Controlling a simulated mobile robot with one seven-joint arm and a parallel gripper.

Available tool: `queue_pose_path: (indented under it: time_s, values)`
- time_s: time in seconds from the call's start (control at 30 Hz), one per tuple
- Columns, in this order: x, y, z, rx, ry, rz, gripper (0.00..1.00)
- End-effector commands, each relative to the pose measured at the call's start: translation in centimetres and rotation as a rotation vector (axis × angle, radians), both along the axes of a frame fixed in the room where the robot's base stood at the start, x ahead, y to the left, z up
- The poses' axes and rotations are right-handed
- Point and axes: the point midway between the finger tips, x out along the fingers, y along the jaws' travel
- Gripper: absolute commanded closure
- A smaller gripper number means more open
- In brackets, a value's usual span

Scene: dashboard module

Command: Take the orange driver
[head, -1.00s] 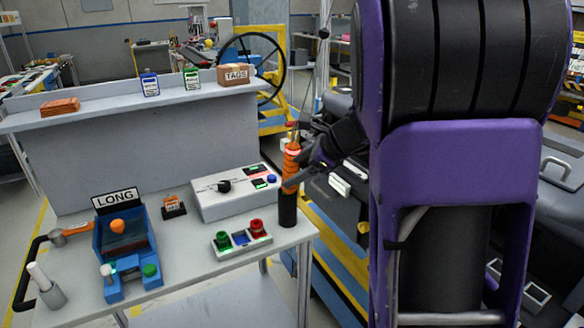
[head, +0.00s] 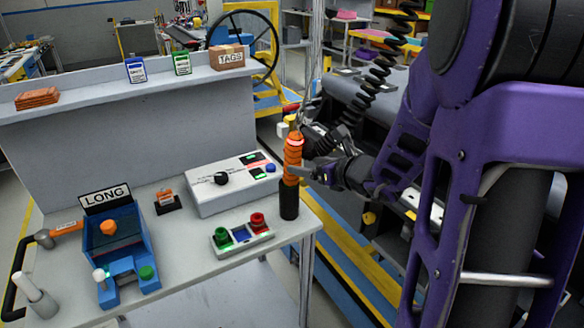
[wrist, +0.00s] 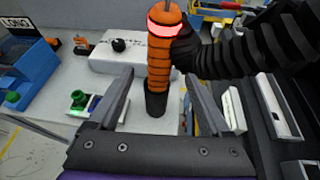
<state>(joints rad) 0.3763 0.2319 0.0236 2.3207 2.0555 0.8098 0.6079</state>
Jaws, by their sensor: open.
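The orange driver (head: 293,158) stands upright in a black cylindrical holder (head: 289,201) at the right edge of the workbench. A red band glows near its top. My gripper (head: 309,172) is at the driver's right side in the head view, its fingers close to the orange body. In the wrist view the driver (wrist: 159,68) stands ahead between the two open fingers of my gripper (wrist: 160,100), with the holder (wrist: 155,104) below it. Whether a finger touches it I cannot tell. Its lower end is hidden inside the holder.
A grey control box (head: 232,183) and a button panel (head: 241,236) stand left of the holder. A blue fixture (head: 118,250) marked LONG is further left. A black corrugated hose (wrist: 228,50) runs close right of the driver. A shelf (head: 130,86) spans the back.

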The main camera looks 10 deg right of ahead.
Motion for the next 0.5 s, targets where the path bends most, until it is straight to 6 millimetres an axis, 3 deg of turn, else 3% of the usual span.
queue_pose_path:
  time_s: [0.2, 0.5]
  values:
    - [3.4, 1.6, -1.6, 0.001, 0.001, 0.003, 0.18]
    - [5.3, 2.4, -2.7, 0.001, 0.002, 0.002, 0.18]
